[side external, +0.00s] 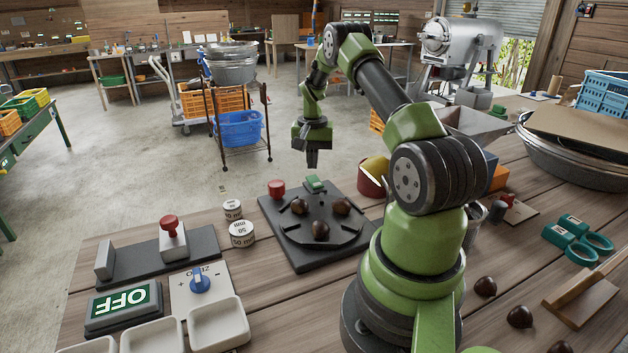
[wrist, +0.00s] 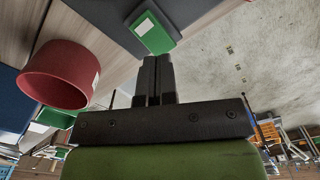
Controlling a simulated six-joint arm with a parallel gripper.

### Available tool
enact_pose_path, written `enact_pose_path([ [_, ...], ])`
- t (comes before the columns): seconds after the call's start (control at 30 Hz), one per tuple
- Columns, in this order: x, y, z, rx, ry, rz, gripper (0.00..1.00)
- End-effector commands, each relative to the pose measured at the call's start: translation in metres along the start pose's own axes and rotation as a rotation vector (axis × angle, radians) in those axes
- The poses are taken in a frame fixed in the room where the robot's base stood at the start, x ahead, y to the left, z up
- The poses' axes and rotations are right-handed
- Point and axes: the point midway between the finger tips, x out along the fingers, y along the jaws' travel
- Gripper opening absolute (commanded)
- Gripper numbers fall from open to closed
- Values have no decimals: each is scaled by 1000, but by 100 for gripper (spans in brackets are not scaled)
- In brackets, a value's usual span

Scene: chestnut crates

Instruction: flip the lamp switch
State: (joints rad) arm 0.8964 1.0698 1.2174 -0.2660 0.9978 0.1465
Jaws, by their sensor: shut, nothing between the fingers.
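No part is clearly marked as the lamp switch. A small green block (side external: 315,184) sits at the far edge of a black plate (side external: 300,262). It appears to be the green block with a pale label (wrist: 153,32) just beyond my fingertips in the wrist view. A green OFF sign (side external: 123,305) lies at the front left, its lettering upside down. Beside it is a blue knob (side external: 200,281) on a white panel. My gripper (side external: 312,165) points down, shut and empty, above the green block; contact does not show.
Several chestnuts lie on the black plate, with a red knob (side external: 276,189) at its corner. A red cup (side external: 373,176) stands close right of my gripper; a red cylinder (wrist: 55,75) shows in the wrist view. A red-topped lever (side external: 172,238) and white trays (side external: 218,324) stand left.

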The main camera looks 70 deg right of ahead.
Motion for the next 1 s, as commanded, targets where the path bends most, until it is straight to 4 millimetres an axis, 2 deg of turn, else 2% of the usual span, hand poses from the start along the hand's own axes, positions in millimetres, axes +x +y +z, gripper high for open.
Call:
enact_pose_path([
  [1.0,10,0,0,0,0,0,0],
])
